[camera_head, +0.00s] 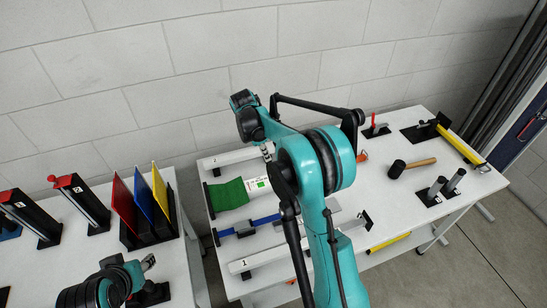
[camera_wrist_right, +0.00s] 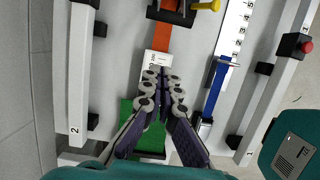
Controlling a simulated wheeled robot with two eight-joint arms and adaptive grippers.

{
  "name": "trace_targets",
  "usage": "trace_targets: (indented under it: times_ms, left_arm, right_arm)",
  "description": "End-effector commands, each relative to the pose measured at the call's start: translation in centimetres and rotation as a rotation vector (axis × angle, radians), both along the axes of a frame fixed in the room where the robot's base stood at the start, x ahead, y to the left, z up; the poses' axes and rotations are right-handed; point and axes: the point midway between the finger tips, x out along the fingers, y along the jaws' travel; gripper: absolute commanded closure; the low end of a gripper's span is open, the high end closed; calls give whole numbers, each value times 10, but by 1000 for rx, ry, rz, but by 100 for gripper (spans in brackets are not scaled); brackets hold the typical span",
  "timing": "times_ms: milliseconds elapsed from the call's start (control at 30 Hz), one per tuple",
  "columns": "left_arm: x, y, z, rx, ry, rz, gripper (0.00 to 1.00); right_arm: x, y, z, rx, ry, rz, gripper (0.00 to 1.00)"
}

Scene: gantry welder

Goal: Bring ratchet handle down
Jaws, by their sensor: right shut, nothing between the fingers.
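The wrist view shows a black ratchet (camera_wrist_right: 172,13) on an orange strap (camera_wrist_right: 160,38), cut off at the top edge. A yellow knob (camera_wrist_right: 206,5) sits at its right side; I cannot tell if it belongs to the handle. My right gripper (camera_wrist_right: 161,80) is shut and empty, over the white label below the orange strap and short of the ratchet. In the head view the right gripper (camera_head: 268,151) is partly covered by my arm, which hides the ratchet. My left gripper (camera_head: 148,262) is at the lower left, away from this table; its finger gap is unclear.
A green mat (camera_head: 228,195) and a blue clamp bar (camera_head: 250,226) lie between white rails marked 1 (camera_wrist_right: 272,80) and 2 (camera_wrist_right: 80,70). A red button (camera_wrist_right: 308,46) tops one rail. A hammer (camera_head: 412,165) lies at right; coloured panels (camera_head: 140,204) stand on the left table.

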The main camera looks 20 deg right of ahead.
Motion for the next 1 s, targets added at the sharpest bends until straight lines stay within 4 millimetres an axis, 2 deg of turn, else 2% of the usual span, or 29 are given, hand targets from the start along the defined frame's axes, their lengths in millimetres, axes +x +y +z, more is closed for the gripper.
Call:
trace_targets:
  times_ms: [433,700,1000]
  left_arm:
    - [0,0,-21,0,0,0,60]
    - [0,0,-22,0,0,0,60]
    - [0,0,-22,0,0,0,60]
  right_arm:
    - [-1,-23,-89,1,-3,-3,100]
    - [-3,-52,-68,1,-3,-3,100]
    - [-3,-56,-64,1,-3,-2,100]
